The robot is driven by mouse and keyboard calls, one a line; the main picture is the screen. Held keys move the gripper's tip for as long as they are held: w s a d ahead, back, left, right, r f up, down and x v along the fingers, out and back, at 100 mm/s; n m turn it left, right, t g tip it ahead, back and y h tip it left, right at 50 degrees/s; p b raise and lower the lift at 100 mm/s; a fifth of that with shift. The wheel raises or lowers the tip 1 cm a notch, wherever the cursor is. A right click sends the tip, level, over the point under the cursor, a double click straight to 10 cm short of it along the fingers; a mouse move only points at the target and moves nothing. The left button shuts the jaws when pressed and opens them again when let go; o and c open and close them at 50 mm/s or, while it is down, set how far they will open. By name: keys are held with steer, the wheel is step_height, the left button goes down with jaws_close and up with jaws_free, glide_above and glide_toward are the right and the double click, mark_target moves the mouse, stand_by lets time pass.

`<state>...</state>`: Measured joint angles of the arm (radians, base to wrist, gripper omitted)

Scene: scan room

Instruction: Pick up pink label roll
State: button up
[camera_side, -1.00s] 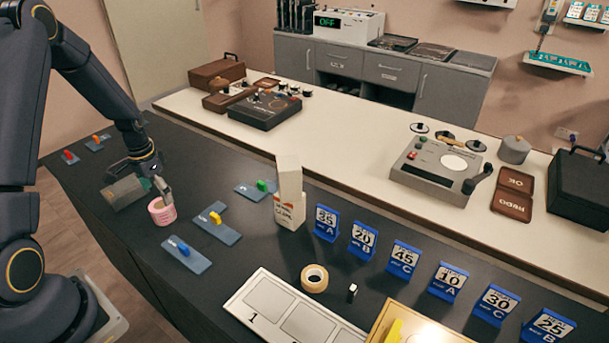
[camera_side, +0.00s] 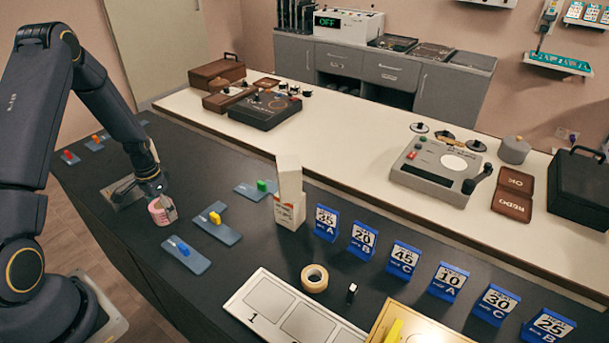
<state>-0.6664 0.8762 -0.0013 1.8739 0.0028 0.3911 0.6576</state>
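The pink label roll (camera_side: 158,214) stands on the dark table at the left, partly hidden by my gripper. My gripper (camera_side: 170,211) points down at the roll's right side, with a finger at or against its rim. The fingers are small and overlap the roll, so I cannot tell whether they are closed on it. The roll appears to be at table height.
A tan tape roll (camera_side: 314,278) and blue number stands (camera_side: 326,223) are farther right.

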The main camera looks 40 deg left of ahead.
steer(key=c, duration=0.8)
steer(key=shift+c, duration=0.2)
